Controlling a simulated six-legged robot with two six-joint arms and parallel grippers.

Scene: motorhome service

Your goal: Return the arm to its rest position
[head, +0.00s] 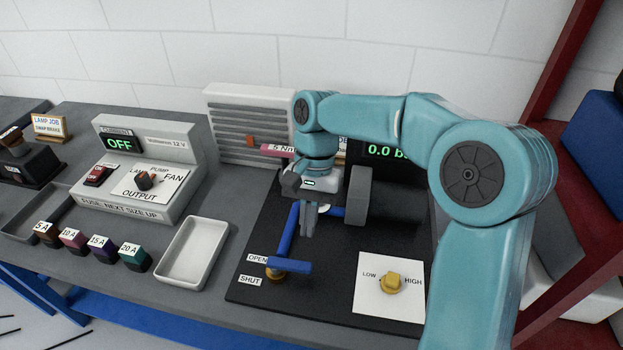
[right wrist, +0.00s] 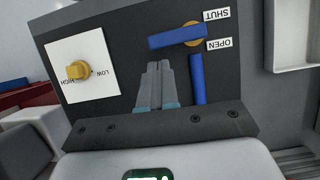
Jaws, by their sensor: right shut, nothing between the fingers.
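My right arm reaches in from the right in the head view. Its gripper (head: 309,225) points down over the black panel (head: 240,285), beside the upright blue pipe (head: 288,230). Its fingers are together and hold nothing. In the right wrist view the closed fingertips (right wrist: 158,68) show in front of the panel, apart from the blue lever (right wrist: 178,40). The blue lever (head: 289,265) lies roughly across the panel on a brass fitting, beside the OPEN and SHUT labels. My left gripper is not in view.
A yellow LOW/HIGH knob (head: 390,282) is on a white plate. A grey cylinder (head: 358,196) stands close right of the gripper. A white tray (head: 193,252), several coloured fuses (head: 103,245) and a power unit (head: 150,165) reading OFF are to the left. A red frame (head: 560,70) is at right.

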